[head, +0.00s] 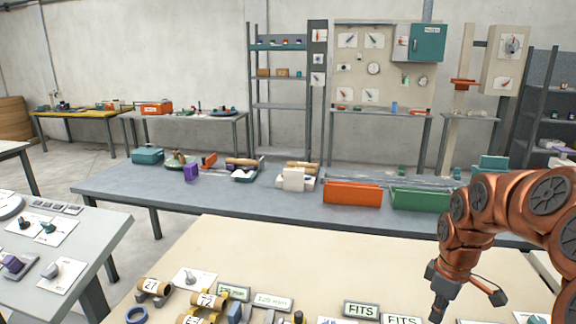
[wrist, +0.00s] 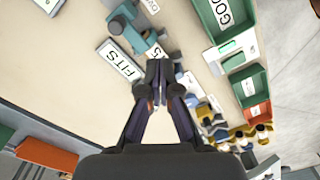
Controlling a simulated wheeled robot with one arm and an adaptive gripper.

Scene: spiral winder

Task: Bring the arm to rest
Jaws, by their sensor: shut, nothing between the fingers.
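My copper-coloured arm comes in from the right side of the head view, bent with its end pointing down over the cream table (head: 310,245). My gripper (head: 437,310) hangs above the table's front right part, partly cut by the lower edge of the picture. In the wrist view my gripper (wrist: 158,72) has its fingertips together with nothing between them. A FITS sign (wrist: 121,61) lies just left of the fingertips there, and a teal tool (wrist: 137,32) lies above them.
The table's front holds several brass cylinders (head: 153,287) and small signs (head: 361,309). Green bins (wrist: 245,86) stand at the right in the wrist view. Behind is a grey bench with an orange bin (head: 352,193) and a green bin (head: 421,200). The table's middle is bare.

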